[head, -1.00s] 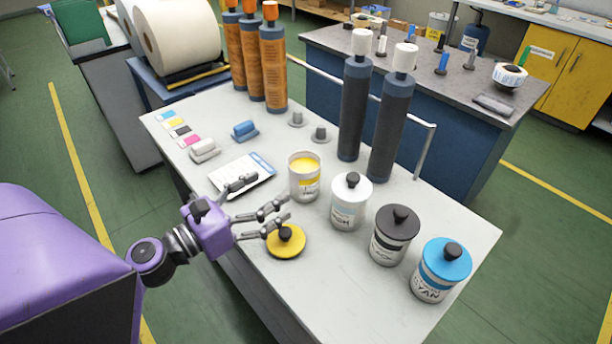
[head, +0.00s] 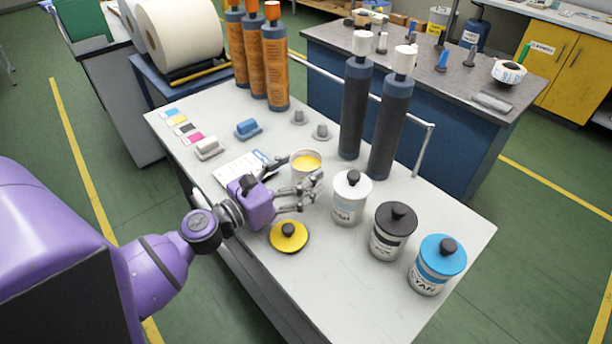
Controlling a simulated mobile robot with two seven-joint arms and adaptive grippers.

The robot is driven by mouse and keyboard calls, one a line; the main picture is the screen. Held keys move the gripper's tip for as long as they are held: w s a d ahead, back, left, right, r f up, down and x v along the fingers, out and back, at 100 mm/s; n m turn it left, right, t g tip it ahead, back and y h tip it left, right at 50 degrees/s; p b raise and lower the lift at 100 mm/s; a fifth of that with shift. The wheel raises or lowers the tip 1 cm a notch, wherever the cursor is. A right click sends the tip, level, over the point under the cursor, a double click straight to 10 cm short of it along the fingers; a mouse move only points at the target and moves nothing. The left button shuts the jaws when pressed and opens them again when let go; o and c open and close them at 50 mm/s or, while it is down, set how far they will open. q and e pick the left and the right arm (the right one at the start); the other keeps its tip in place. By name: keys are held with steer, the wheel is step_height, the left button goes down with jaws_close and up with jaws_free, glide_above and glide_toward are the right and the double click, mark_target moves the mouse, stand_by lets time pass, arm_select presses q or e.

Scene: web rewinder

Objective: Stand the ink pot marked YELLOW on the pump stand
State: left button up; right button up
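The ink pot with yellow ink (head: 306,163) stands upright and lidless on the white table; my gripper hides most of its side and label. A yellow lid with a black knob (head: 289,237) lies flat on the table in front of it. My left gripper (head: 311,190) is at the pot's near side, with its fingers spread across the lower body. It looks open; whether the fingers touch the pot is unclear. I cannot pick out the pump stand for certain. My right gripper is not in view.
White (head: 350,197), black (head: 394,231) and cyan (head: 437,265) lidded pots stand in a row to the right. Two tall dark rollers (head: 389,125) stand behind them. A white card (head: 236,170) lies left of the yellow pot. The table front is clear.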

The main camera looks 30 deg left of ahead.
arm_select(q)
steer(key=shift+r, duration=0.1)
steer(key=c, duration=1.4)
